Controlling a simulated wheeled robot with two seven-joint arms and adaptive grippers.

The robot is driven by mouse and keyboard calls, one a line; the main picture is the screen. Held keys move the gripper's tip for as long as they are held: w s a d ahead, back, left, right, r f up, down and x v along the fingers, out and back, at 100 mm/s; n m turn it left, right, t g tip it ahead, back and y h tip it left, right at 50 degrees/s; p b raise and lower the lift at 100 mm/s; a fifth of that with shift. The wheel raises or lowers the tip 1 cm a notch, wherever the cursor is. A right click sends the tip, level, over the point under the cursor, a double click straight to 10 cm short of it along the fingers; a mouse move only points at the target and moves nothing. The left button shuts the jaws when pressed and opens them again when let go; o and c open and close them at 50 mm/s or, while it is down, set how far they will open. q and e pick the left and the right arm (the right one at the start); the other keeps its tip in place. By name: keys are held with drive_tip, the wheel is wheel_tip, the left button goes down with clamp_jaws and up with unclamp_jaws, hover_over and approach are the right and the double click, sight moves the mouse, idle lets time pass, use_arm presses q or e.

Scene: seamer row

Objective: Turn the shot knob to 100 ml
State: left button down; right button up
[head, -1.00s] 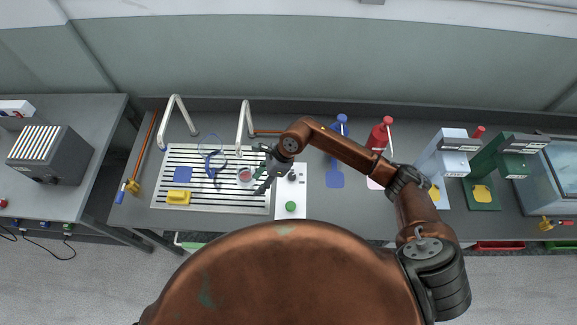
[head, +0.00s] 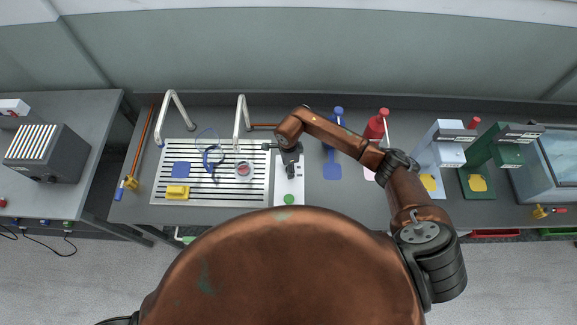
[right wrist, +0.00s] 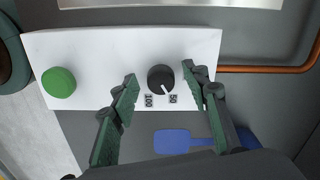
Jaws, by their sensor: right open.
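The shot knob (right wrist: 161,79) is black with a white pointer line. It sits on a white panel (right wrist: 105,50), between the labels 100 and 50, and its line points toward the 50 label (right wrist: 173,99). The 100 label (right wrist: 149,100) is beside it to the left. My right gripper (right wrist: 160,82) is open, with one green-padded finger on each side of the knob; I cannot tell if either touches it. In the head view my right gripper (head: 290,172) is over the white panel (head: 289,187) and hides the knob. My left gripper is not in view.
A green button (right wrist: 59,82) is on the same panel. A blue paddle-shaped thing (right wrist: 186,141) lies beside the panel. Left of the panel is a slatted drain tray (head: 215,197) with two bent metal pipes. Red and blue bottles stand to the right.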

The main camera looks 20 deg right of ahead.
drive_tip(key=shift+c, duration=0.2)
drive_tip(key=c, duration=1.1)
